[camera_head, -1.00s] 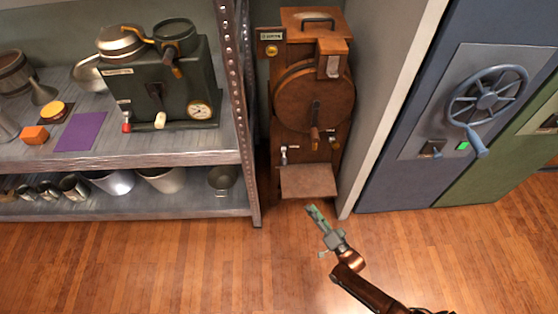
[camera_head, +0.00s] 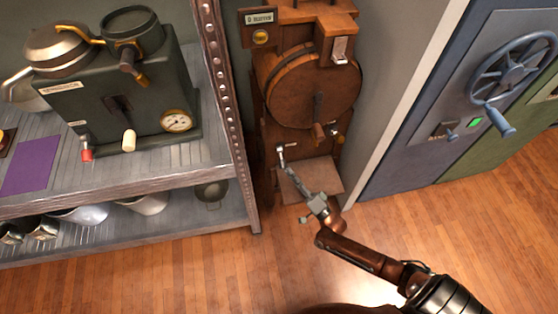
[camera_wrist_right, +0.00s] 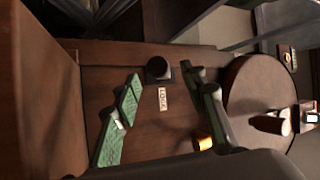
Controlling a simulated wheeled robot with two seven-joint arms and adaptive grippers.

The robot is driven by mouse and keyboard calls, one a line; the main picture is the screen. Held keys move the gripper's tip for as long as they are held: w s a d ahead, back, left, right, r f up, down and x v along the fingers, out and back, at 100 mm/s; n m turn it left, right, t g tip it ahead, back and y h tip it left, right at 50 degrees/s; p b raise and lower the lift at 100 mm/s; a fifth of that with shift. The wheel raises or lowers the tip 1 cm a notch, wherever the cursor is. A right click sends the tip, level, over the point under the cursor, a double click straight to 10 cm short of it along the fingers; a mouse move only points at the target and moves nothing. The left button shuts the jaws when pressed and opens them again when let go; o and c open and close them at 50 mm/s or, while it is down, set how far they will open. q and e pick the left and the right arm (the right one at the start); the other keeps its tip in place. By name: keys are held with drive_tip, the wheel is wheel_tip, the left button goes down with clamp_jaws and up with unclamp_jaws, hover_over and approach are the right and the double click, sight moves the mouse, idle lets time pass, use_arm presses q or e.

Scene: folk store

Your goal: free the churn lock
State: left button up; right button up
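The wooden churn (camera_head: 300,92) stands upright between the shelf and the blue cabinet, with a round drum and a crank. Its lock (camera_head: 281,149) is a small pale fitting low on the left of the front. In the right wrist view the lock's dark knob (camera_wrist_right: 158,68) sits beside a small plate reading LOCK (camera_wrist_right: 163,98). My right gripper (camera_head: 284,168) reaches in just below the lock. In the wrist view this gripper (camera_wrist_right: 164,80) has its green fingers apart, one on either side of the knob, with gaps visible. My left gripper is out of view.
A metal shelf (camera_head: 225,95) with a dark green machine (camera_head: 120,105) stands close on the left. A ledge (camera_head: 318,178) juts out below the churn's front. A blue cabinet with a handwheel (camera_head: 512,70) is on the right. The wooden floor is clear.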

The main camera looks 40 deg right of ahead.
sight(282, 163)
drive_tip(key=b+x, duration=0.1)
drive_tip(key=x, duration=0.3)
drive_tip(key=shift+w+f, duration=0.1)
drive_tip(key=shift+w, duration=0.05)
drive_tip(key=shift+w+a+r, duration=0.15)
drive_tip(key=shift+w+r, duration=0.15)
drive_tip(key=shift+w, duration=0.35)
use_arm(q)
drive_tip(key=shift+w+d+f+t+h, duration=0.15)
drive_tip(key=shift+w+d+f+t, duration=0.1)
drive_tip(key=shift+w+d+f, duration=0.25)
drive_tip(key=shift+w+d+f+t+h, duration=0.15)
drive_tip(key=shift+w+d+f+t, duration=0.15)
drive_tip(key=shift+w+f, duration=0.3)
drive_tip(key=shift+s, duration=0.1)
use_arm(e)
drive_tip(key=shift+c, duration=0.3)
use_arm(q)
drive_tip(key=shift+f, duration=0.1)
use_arm(e)
clamp_jaws()
